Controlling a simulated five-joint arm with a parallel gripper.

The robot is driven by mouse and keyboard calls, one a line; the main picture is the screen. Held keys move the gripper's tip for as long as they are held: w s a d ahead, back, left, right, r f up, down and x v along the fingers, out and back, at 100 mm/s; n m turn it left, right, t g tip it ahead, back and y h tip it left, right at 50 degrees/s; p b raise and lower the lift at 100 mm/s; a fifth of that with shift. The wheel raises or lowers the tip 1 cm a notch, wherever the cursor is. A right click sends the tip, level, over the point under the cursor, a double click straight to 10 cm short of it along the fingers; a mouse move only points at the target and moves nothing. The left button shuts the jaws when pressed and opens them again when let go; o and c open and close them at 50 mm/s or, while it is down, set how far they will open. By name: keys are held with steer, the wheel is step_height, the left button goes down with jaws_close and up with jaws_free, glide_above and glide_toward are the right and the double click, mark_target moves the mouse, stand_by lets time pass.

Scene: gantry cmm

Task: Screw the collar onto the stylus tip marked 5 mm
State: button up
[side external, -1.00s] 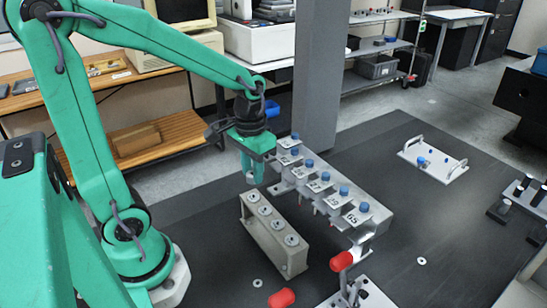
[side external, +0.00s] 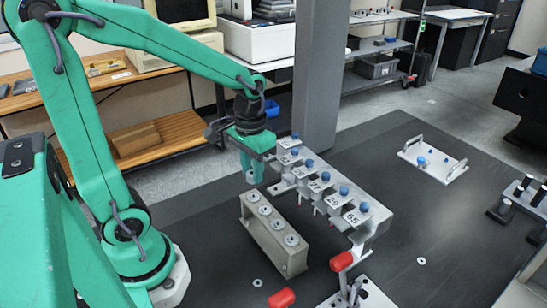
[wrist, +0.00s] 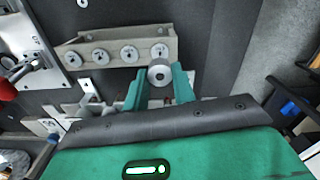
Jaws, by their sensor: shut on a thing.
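My gripper (side external: 252,178) points down beside the far end of the stylus rack (side external: 378,222). In the wrist view its two green fingers (wrist: 161,80) are shut on a round silver collar (wrist: 159,70) with a hole in its middle. The rack carries a row of several blue-topped styli (side external: 326,176) with white number labels. Most labels are too small to read, and I cannot tell which one says 5 mm. The held collar is apart from the grey block in the side view.
A grey block (side external: 262,236) with several round silver seats stands left of the rack. Red knobs (side external: 341,261) are near the rack's front end. A grey column (side external: 318,75) rises behind. A white tray with handles (side external: 432,160) lies right, with clear dark table between.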

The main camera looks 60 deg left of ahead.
steer(key=shift+d, duration=0.1)
glide_toward(265, 210)
stand_by(0.5)
steer(key=shift+f, duration=0.2)
steer(key=shift+f, duration=2.4)
steer(key=shift+f, duration=0.4)
stand_by(0.8)
stand_by(0.3)
steer(key=m, duration=0.4)
steer(key=shift+m, duration=0.5)
